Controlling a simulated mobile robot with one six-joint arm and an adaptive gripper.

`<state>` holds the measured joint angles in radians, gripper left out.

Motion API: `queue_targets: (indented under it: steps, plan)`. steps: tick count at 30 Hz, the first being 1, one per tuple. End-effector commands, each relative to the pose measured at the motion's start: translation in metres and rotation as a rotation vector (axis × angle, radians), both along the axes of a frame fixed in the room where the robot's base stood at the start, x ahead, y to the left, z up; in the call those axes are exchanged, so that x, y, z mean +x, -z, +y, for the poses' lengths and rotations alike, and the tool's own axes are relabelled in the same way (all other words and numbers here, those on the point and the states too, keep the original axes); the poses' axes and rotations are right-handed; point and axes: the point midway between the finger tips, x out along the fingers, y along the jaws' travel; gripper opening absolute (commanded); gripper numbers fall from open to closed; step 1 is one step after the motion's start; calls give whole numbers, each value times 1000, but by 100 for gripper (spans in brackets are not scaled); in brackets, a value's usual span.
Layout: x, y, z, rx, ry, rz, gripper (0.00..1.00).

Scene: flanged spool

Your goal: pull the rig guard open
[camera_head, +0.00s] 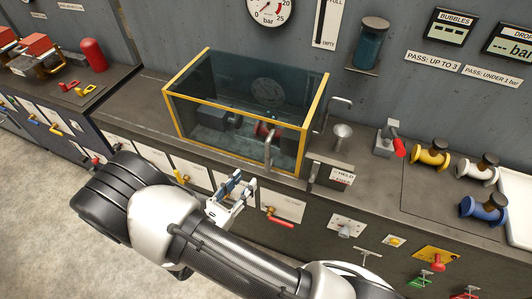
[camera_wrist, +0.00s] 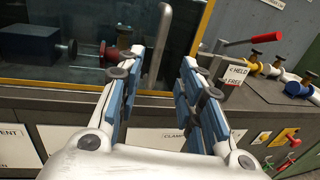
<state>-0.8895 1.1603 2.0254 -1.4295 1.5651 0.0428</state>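The rig guard (camera_head: 235,143) is a clear box with a yellow frame on the bench, and it looks closed. A grey bar handle (camera_head: 268,150) stands at its front, right of the middle. In the wrist view the handle (camera_wrist: 158,45) shows ahead, in line with the gap between my fingers. Inside the guard are a dark block (camera_wrist: 38,47) and a red-flanged spool (camera_wrist: 108,52). My gripper (camera_head: 238,185) is open and empty, in front of the guard and below the handle. It appears apart from the handle; the exact gap is hard to tell.
A lever with a red grip (camera_head: 398,147) stands right of the guard, near a "HELD" label (camera_head: 342,176). Yellow (camera_head: 430,155), white (camera_head: 476,171) and blue (camera_head: 484,209) spools lie farther right. Cabinet fronts with a red handle (camera_head: 280,221) lie below the bench edge.

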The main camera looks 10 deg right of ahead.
Motion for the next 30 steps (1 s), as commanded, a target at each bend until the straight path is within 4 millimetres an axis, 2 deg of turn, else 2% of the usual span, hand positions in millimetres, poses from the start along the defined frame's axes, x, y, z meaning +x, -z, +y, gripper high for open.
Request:
queue_targets:
  steps: [3, 15, 21, 30]
  plan:
    - [18, 1, -22, 0, 8, 0, 34]
    - [73, 0, -82, 1, 7, -1, 34]
    - [88, 0, -96, 1, 4, 0, 34]
    - [91, 0, -99, 1, 2, 0, 34]
